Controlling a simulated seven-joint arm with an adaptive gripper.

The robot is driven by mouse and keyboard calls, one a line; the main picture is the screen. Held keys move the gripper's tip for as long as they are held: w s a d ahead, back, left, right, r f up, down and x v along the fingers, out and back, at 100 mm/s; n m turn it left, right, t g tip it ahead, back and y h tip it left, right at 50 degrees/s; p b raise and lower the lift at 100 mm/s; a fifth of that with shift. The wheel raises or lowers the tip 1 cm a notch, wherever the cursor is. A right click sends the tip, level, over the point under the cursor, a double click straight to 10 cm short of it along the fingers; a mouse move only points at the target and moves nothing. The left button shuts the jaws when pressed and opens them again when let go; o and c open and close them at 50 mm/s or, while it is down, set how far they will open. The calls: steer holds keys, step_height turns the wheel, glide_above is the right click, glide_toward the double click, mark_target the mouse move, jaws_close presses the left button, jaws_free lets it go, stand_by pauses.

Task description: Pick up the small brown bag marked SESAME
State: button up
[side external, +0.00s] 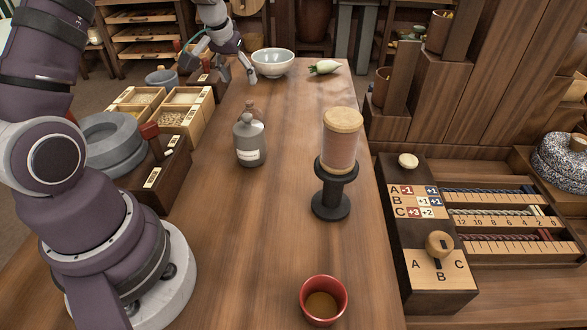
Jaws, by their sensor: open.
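I cannot make out any bag with a readable SESAME mark. A small brown shape (254,106) shows behind the grey bottle, mostly hidden by it; I cannot tell whether it is a bag. The grey bottle (249,145) with a pale label stands upright on the wooden table (290,200). My gripper (239,76) is at the far left part of the table, just left of the pale bowl (272,63). Its fingers are apart and point down, with nothing visible between them. It is farther back than the grey bottle and the brown shape.
A cylinder on a black stand (334,190) stands right of the bottle. A red cup (323,301) is at the front. A white radish (324,67) lies at the back. Grain boxes (190,111) and a grey quern (112,143) line the left. A counter board (430,235) is right.

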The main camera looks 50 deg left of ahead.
mark_target(249, 102)
steer(key=x, duration=0.8)
steer(key=shift+w+f, duration=0.2)
steer(key=shift+w, duration=0.05)
jaws_close()
